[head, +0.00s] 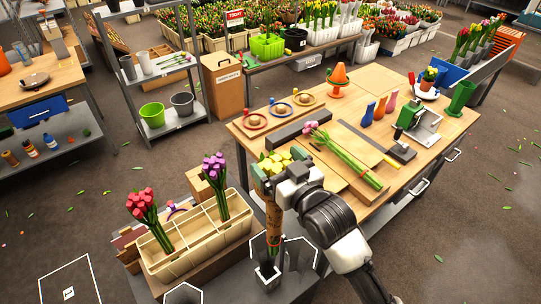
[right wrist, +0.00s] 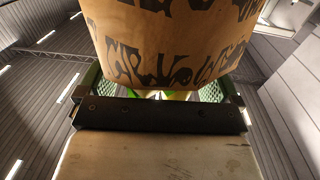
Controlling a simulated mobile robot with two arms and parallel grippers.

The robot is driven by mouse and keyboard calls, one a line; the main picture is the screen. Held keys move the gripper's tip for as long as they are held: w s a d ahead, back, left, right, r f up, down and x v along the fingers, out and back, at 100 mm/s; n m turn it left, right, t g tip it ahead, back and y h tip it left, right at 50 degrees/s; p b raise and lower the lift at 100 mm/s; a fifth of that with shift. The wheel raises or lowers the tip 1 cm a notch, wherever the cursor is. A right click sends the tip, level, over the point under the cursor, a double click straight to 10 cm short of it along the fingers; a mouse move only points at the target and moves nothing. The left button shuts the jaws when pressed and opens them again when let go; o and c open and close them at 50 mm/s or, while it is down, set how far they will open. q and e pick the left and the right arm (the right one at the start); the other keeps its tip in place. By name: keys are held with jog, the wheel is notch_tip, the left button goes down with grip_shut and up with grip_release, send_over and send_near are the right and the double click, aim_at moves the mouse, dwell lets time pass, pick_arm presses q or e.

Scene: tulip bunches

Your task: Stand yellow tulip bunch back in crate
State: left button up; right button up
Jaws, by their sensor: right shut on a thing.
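The yellow tulip bunch (head: 274,163) is upright, its lower part in brown paper with dark lettering. My right gripper (head: 268,184) is shut on it below the blooms; the wrap (right wrist: 170,45) fills the upper right wrist view, between green finger pads. The beige divided crate (head: 205,252) is left of the gripper. A red bunch (head: 142,205) stands in its left end and a purple bunch (head: 214,168) toward its right end. Several compartments between them look empty. My left gripper is out of view.
The wooden workbench (head: 250,126) lies behind and right of my right arm. A pink tulip bunch (head: 345,155) lies on it among small vases and tools. A cardboard box (head: 203,177) is behind the crate.

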jog(key=v, duration=1)
jog(key=shift+w+d, duration=0.25)
jog(key=shift+d, duration=0.15)
jog(key=s+d+f+m+t+h+b, duration=0.1)
jog(key=d+f+m+h+b, duration=0.1)
jog(key=f, duration=0.4)
jog(key=s+d+f+m+h+b, duration=0.2)
jog(key=d+f+h+b, duration=0.2)
jog(key=f+b, duration=0.3)
jog(key=s+d+f+m+t+h+b, duration=0.1)
jog(key=s+d+f+m+h+b, duration=0.1)
jog(key=d+f+b, duration=0.3)
notch_tip(320, 180, down, 2)
jog(key=shift+f+t+h, duration=0.2)
jog(key=shift+t+h, duration=0.1)
jog(key=shift+h, duration=0.3)
jog(key=shift+a, duration=0.1)
